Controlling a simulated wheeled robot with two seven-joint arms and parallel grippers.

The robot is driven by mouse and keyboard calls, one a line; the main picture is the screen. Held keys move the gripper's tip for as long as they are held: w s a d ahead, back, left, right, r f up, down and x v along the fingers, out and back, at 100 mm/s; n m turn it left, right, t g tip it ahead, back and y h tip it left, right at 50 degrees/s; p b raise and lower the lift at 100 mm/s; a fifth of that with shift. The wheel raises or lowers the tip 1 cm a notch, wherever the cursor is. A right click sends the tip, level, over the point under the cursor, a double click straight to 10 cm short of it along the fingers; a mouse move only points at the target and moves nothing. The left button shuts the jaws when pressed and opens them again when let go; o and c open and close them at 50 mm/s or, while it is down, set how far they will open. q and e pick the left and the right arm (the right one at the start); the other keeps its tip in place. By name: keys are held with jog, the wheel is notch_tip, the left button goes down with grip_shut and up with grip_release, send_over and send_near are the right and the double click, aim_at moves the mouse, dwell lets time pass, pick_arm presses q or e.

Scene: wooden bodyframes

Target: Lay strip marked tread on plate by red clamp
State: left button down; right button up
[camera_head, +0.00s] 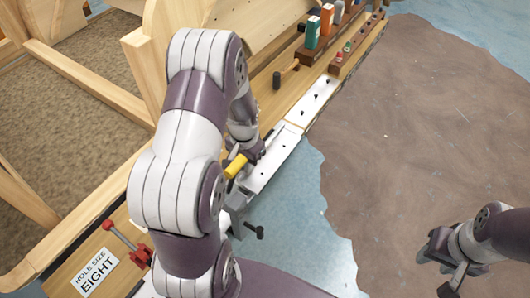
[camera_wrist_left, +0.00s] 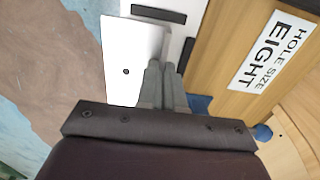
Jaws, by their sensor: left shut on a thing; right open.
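In the left wrist view my left gripper (camera_wrist_left: 160,82) is shut on the edge of a white strip (camera_wrist_left: 133,55) with one dark hole. I cannot read any lettering on it. A white surface with black slots (camera_wrist_left: 165,14) lies beside it. In the head view the red clamp (camera_head: 139,255) stands at the lower left, next to the "HOLE SIZE EIGHT" label (camera_head: 95,272). White plates (camera_head: 275,160) run along the bench edge. My left arm hides the held strip and nearby plate there.
A yellow handle (camera_head: 236,166) and a grey block with a black knob (camera_head: 236,212) stand near my left arm. A dark-headed mallet (camera_head: 284,74) and a wooden rack (camera_head: 312,52) with coloured boxes are farther back. Wooden frames rise at left. The brown mat is largely clear.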

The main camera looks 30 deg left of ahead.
pick_arm(q)
jog(key=shift+s+d+p, duration=0.1)
jog(key=shift+d+p, duration=0.2)
jog(key=shift+d, duration=1.15)
jog(key=shift+r, duration=0.1)
notch_tip(320, 180, up, 5)
jog(key=p, duration=0.5)
